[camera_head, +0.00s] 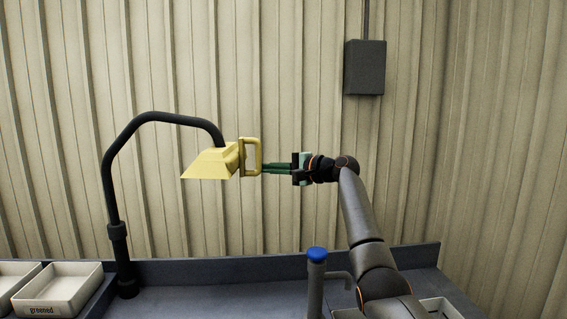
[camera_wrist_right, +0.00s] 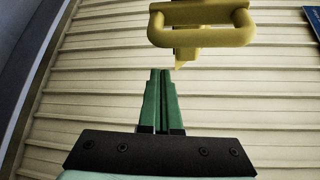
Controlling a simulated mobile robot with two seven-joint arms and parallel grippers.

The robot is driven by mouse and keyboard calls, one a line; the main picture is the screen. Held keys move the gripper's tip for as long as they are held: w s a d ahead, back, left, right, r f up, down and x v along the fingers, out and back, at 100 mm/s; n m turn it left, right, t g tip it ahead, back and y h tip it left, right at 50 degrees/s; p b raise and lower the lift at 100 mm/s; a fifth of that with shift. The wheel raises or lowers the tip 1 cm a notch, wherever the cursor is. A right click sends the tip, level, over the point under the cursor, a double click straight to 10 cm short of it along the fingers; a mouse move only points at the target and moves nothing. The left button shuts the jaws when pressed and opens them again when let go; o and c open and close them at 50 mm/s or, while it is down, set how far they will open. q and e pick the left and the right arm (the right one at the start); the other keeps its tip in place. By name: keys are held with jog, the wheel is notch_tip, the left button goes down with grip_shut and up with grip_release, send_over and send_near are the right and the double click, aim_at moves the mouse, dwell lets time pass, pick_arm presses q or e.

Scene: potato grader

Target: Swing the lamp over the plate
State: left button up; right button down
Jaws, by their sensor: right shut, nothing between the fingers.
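The lamp has a yellow shade (camera_head: 212,162) on a bent black arm (camera_head: 150,119) that rises from a post at the left of the bench. A yellow loop handle (camera_head: 254,157) sits on the right side of the shade; the handle also shows at the top of the right wrist view (camera_wrist_right: 202,40). My right gripper (camera_head: 265,168) has its green fingers together and empty, pointing left at the handle. In the right wrist view its fingertips (camera_wrist_right: 160,72) are below the handle in the picture and look apart from it. I cannot make out the plate. My left gripper is out of view.
A white tray labelled "greened" (camera_head: 42,309) stands at the left, with another beside it. A grey post with a blue cap (camera_head: 317,254) stands near my right arm. A dark box (camera_head: 365,68) hangs on the corrugated wall. The bench (camera_head: 215,290) between lamp post and blue-capped post is clear.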

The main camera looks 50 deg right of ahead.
jog(key=shift+s+a+r, duration=0.15)
jog(key=shift+s+a, duration=0.35)
jog(key=shift+a, duration=0.2)
jog(key=shift+s+a+r, duration=0.1)
jog(key=shift+s+a, duration=0.4)
jog(key=shift+a, duration=0.15)
jog(key=shift+s+a, duration=0.1)
